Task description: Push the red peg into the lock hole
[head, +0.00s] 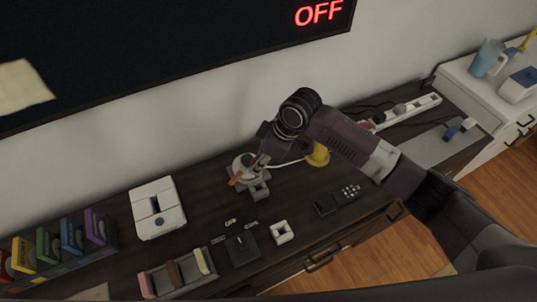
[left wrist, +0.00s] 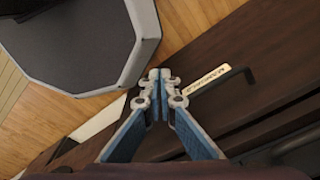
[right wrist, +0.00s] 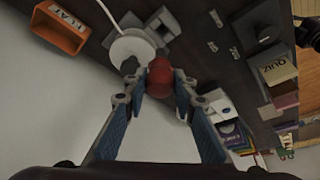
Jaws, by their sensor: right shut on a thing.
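The red peg (right wrist: 160,78) sits between the fingertips of my right gripper (right wrist: 158,92). In the head view the peg shows as an orange-red bar (head: 235,179) beside the gripper (head: 258,163). A grey block (head: 258,190), probably the lock, stands just below the gripper, next to a round white disc (head: 243,166). In the right wrist view the disc (right wrist: 132,48) and grey block (right wrist: 161,25) lie beyond the peg. I cannot make out the hole, or whether the peg touches the block. My left gripper (left wrist: 159,78) is shut and empty, over a drawer front.
A white slotted box (head: 157,208) and coloured books (head: 85,235) stand left. A black switch (head: 241,248), small white block (head: 282,232) and black keypad (head: 337,199) lie in front. A yellow-orange object (head: 317,153) and power strip (head: 405,112) are right. The wall is close behind.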

